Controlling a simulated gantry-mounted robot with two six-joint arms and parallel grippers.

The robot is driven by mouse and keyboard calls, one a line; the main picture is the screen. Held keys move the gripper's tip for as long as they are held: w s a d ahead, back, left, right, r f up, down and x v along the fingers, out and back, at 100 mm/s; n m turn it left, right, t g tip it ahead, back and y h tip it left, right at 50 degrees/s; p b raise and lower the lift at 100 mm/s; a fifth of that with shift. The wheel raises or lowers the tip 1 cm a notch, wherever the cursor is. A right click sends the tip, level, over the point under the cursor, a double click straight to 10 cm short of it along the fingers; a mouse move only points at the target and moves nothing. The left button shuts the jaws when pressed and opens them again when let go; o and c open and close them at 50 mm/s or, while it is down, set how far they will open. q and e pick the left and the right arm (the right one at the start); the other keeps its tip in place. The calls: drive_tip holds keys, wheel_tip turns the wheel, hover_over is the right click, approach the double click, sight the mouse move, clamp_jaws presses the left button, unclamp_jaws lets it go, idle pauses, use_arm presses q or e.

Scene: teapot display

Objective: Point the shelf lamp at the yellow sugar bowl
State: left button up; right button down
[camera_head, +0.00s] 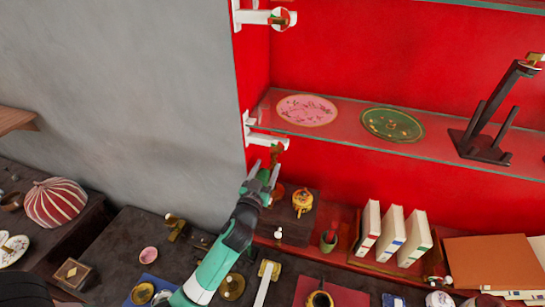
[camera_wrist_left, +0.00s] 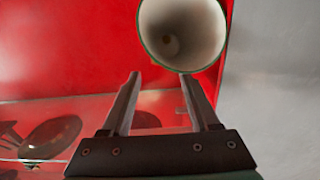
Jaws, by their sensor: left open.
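The lamp's cone shade (camera_wrist_left: 183,35) fills the top of the left wrist view. It has a cream inside and a thin green rim, and its open mouth faces the camera. In the head view I cannot clearly make out the shade near my gripper. My left gripper (camera_head: 264,168) is raised below a white bracket at the left end of the shelf. Its open fingers (camera_wrist_left: 160,80) reach up below the shade with nothing seen between them.
The glass shelf (camera_head: 345,128) holds a pink plate (camera_head: 307,110), a green plate (camera_head: 392,125) and a black stand (camera_head: 490,130). White books (camera_head: 393,233) stand below. The white bracket (camera_head: 268,141) is close above my gripper. Small items crowd the dark counter (camera_head: 110,248).

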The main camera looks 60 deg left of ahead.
sight(273, 155)
use_arm(q)
drive_tip(key=x, duration=0.5)
drive_tip(key=shift+w, duration=0.15)
clamp_jaws()
idle(1.2)
